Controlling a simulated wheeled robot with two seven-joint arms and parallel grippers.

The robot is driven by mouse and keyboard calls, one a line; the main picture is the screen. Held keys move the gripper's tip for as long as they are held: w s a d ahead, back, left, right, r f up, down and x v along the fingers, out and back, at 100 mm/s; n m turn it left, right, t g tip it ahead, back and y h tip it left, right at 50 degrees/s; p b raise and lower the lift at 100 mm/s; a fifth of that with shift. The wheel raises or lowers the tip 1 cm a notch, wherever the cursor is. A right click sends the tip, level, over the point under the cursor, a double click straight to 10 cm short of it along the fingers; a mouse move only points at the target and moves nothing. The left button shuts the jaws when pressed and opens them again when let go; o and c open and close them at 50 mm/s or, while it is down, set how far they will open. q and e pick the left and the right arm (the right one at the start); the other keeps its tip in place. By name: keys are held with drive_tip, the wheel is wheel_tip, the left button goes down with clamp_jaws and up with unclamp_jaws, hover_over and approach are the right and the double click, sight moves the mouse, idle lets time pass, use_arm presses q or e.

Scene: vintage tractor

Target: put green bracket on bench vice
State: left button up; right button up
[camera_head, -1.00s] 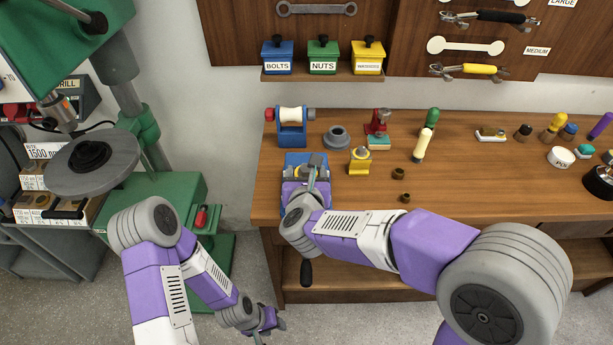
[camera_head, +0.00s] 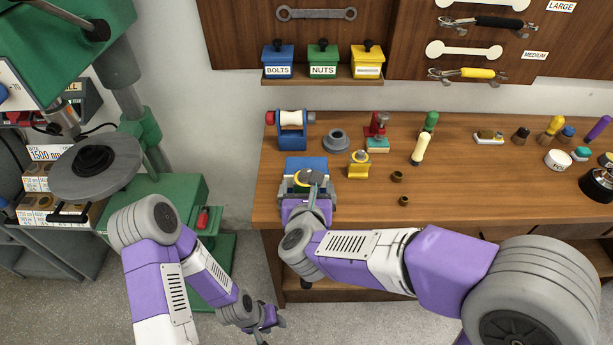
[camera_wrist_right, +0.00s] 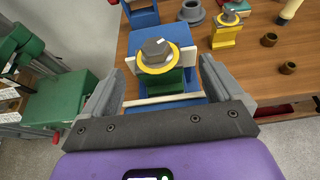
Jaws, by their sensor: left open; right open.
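The blue bench vice (camera_head: 305,165) stands at the left front of the workbench. It also shows in the right wrist view (camera_wrist_right: 178,32), with pale jaw plates. The green bracket (camera_wrist_right: 163,82) sits at the vice's jaws, with a yellow ring (camera_wrist_right: 159,62) and a grey hex bolt head on top. My right gripper (camera_wrist_right: 155,75) is open, one finger on each side of the bracket, with visible gaps. In the head view my right gripper (camera_head: 310,190) partly hides the bracket. My left gripper (camera_head: 267,322) is open and empty, low over the floor.
A yellow stand (camera_head: 359,165), a grey flanged part (camera_head: 336,139) and small brown rings (camera_head: 397,176) stand right of the vice. A blue roll holder (camera_head: 292,131) is behind it. A green drill press (camera_head: 160,190) stands left. The bench's middle front is mostly clear.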

drive_tip(key=v, duration=0.7)
drive_tip(key=shift+r+p, duration=0.2)
drive_tip(key=shift+p, duration=0.25)
drive_tip(key=shift+s, duration=0.15)
